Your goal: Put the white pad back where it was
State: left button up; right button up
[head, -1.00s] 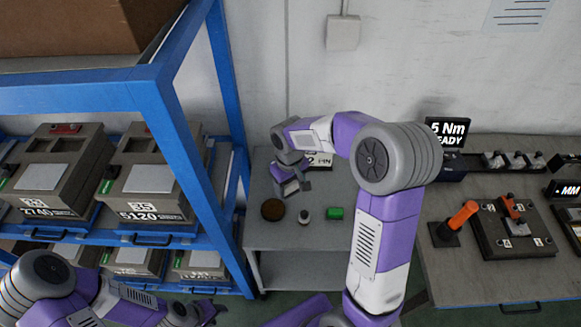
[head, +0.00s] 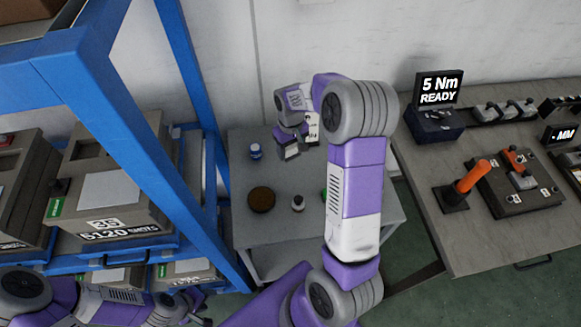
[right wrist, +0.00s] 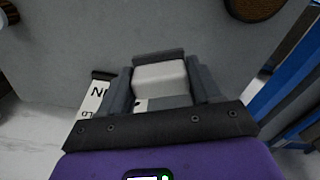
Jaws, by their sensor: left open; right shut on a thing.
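The white pad (right wrist: 160,76) is between the fingers of my right gripper (right wrist: 163,90) in the right wrist view. In the head view the right gripper (head: 289,146) is over the back of the small grey table (head: 244,232), and the pale pad (head: 291,152) shows at its tips. I cannot tell its exact height above the table. My left gripper (head: 203,310) is low at the bottom left, open and away from the table.
On the grey table are a blue-and-white jar (head: 256,151), a brown round disc (head: 262,199), a small white-and-dark bottle (head: 298,203) and a partly hidden green item (head: 323,194). A white sign (head: 313,128) stands behind my right gripper. A blue rack (head: 190,80) borders the left.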

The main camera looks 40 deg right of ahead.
aim_at(290, 147)
jog(key=shift+f+b, duration=0.8)
jog(key=shift+f, duration=2.8)
jog(key=shift+f, duration=0.2)
jog(key=o, duration=1)
jog(key=shift+r, duration=0.1)
jog(key=shift+w+r, duration=0.1)
jog(key=shift+r, duration=0.15)
notch_tip(290, 147, up, 12)
jog(key=p, duration=0.3)
jog(key=shift+f, duration=0.15)
